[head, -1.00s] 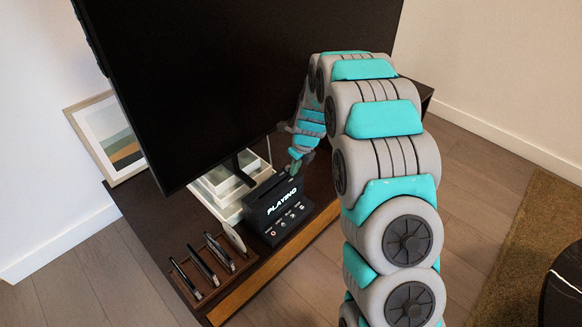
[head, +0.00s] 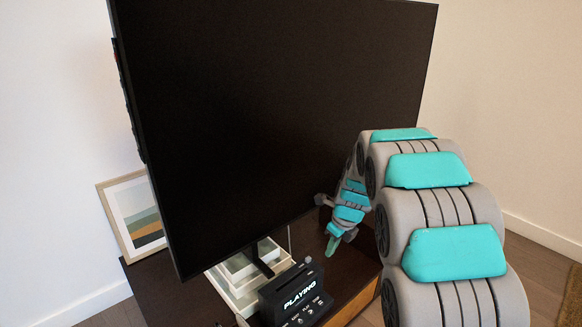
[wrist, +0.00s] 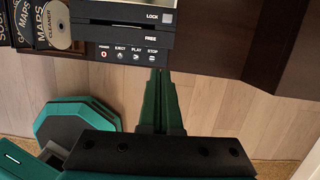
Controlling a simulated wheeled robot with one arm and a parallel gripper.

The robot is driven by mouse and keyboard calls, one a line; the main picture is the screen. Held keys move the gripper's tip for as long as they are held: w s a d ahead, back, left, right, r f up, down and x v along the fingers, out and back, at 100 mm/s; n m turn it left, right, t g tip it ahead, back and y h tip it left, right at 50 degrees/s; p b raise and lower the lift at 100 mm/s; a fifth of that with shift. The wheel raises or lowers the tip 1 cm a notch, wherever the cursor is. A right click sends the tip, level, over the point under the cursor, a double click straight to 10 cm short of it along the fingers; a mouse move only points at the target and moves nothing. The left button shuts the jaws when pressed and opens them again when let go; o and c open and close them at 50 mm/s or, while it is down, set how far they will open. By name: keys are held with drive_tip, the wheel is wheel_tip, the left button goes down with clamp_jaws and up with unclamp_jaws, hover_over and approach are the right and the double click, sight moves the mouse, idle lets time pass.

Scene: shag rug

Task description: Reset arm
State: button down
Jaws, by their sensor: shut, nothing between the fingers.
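My gripper (head: 332,246) hangs from the curled arm over the dark TV stand, above and to the right of the black player with the glowing "PLAYING" display (head: 293,295). In the wrist view my gripper's two green fingers (wrist: 158,98) lie together, shut with nothing between them. Their tips point toward the front edge of the player's button panel (wrist: 130,53), apart from it as far as I can tell. My grey and teal arm fills the right of the head view.
A large black TV (head: 270,120) stands on the dark stand (head: 165,285), close behind my arm. Pale stacked boxes (head: 240,275) sit under it. A framed picture (head: 135,215) leans at the left wall. Disc cases (wrist: 45,25) stand beside the player. Wood floor (wrist: 240,120) is open below.

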drive_tip(key=s+r+n+g, duration=0.1)
drive_tip(key=s+r+n, duration=0.2)
drive_tip(key=s+n, duration=0.6)
drive_tip(key=s+a+r+n+g+h, duration=0.1)
drive_tip(key=s+r+n, duration=0.2)
drive_tip(key=s+n, duration=0.6)
drive_tip(key=s+r+n+g, duration=0.2)
drive_tip(key=s+n, duration=0.8)
drive_tip(key=s, duration=1.4)
wheel_tip(320, 180, up, 2)
drive_tip(key=shift+s+a+h, duration=0.3)
drive_tip(key=shift+a+h, duration=0.1)
drive_tip(key=shift+a, duration=0.4)
